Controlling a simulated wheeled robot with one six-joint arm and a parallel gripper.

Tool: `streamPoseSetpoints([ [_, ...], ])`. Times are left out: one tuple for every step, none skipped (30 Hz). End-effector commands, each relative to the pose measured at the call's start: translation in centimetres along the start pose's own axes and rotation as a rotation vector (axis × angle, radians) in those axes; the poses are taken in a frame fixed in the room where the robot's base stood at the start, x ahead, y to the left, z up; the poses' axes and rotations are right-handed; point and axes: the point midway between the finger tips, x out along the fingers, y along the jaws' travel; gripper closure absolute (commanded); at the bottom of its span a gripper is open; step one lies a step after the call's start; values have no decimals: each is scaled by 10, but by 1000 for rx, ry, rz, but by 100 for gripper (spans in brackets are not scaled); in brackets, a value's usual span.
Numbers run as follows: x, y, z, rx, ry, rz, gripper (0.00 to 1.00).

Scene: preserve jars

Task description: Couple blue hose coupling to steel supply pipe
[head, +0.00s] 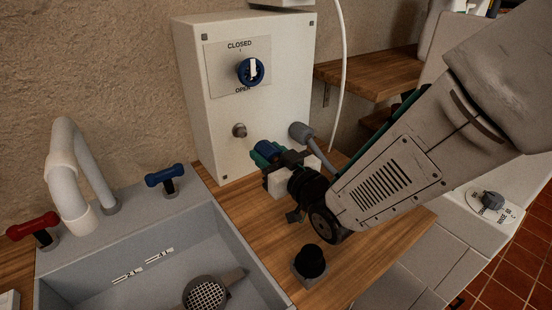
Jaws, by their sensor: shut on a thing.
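The steel supply pipe (239,130) is a short round stub on the front of the white box, below the valve dial. The blue hose coupling (268,148) is in my gripper (268,155), which is shut on it with green fingertips on its sides. The coupling is right of and slightly lower in the picture than the pipe, with a visible gap between them. Much of the coupling is hidden by the fingers. A grey hose or fitting (300,132) shows just behind the gripper; I cannot tell whether it joins the coupling.
The white box (215,150) carries a blue valve dial (250,71) marked CLOSED and OPEN. A white block (278,184) sits below my gripper. A black knob (310,261) stands on the wooden counter (245,228). The sink (130,285) is at left.

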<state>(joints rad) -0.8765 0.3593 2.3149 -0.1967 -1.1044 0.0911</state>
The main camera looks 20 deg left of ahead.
Motion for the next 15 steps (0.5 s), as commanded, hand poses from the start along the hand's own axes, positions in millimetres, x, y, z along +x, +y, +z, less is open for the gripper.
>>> streamPoseSetpoints([
  [1, 0, 0, -2, 5, -3, 76],
  [1, -1, 0, -3, 6, -4, 76],
  [2, -1, 0, -4, 8, -5, 76],
  [2, -1, 0, -4, 8, -5, 76],
  [2, -1, 0, -5, 8, -5, 76],
  [2, -1, 0, -5, 8, -5, 76],
  [2, -1, 0, -4, 8, -5, 76],
  [2, -1, 0, -4, 8, -5, 76],
  [2, -1, 0, -4, 8, -5, 76],
  [2, -1, 0, -4, 8, -5, 76],
  [2, -1, 0, -4, 8, -5, 76],
  [2, -1, 0, -4, 8, -5, 76],
  [2, -1, 0, -4, 8, -5, 76],
  [3, -1, 0, -4, 8, -5, 76],
  [5, -1, 0, -4, 8, -5, 76],
])
